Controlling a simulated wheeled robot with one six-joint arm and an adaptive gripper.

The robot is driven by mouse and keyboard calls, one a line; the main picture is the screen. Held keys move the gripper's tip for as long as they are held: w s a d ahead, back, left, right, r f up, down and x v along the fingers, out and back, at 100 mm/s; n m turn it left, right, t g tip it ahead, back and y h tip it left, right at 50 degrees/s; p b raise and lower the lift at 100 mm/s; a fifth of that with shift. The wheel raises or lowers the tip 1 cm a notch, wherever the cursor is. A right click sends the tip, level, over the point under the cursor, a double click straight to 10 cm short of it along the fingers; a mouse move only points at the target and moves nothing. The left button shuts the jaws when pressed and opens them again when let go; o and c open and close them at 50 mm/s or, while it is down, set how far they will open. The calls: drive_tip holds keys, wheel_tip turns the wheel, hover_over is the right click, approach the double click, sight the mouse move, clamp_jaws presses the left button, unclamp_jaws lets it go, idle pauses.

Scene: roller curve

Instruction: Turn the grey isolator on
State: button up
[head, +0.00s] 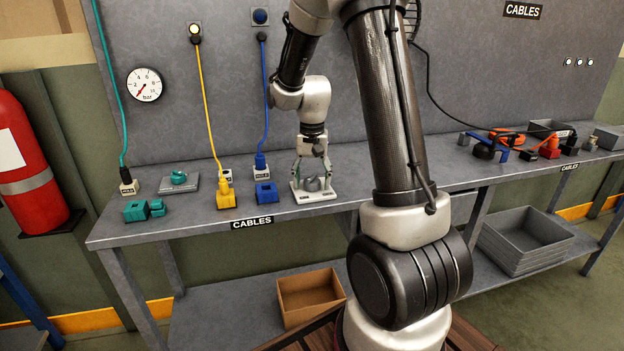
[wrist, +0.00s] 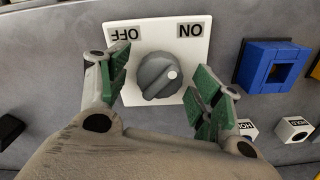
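The grey isolator is a round grey knob (wrist: 157,76) with a raised ridge on a white plate (wrist: 200,47). In the head view its knob (head: 313,184) is on the table near the front edge. The plate reads OFF and ON, upside down in the wrist view. A white dot at one end of the ridge lies at the knob's right side, on the ON side. My gripper (wrist: 164,82) is open, its green-padded fingers on either side of the knob with gaps visible. In the head view my gripper (head: 312,160) points down over the plate.
A blue socket block (head: 266,193) and a yellow plug block (head: 226,196) stand left of the isolator. A teal knob (head: 179,177) on a grey plate and a teal block (head: 136,211) are farther left. The table right of the isolator is partly hidden by my arm.

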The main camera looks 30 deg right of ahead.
sight(312, 177)
wheel_tip(312, 177, up, 12)
idle(0.6)
idle(0.4)
drive_tip(key=s+a+r+n+t, duration=0.2)
drive_tip(key=s+n, duration=0.1)
drive_tip(key=s, duration=0.8)
drive_tip(key=s+a+r+n+t, duration=0.2)
drive_tip(key=s+a+r+n, duration=0.1)
drive_tip(key=s, duration=0.9)
drive_tip(key=shift+s+r+n, duration=0.25)
drive_tip(key=shift+s+n, duration=0.05)
drive_tip(key=shift+n, duration=0.3)
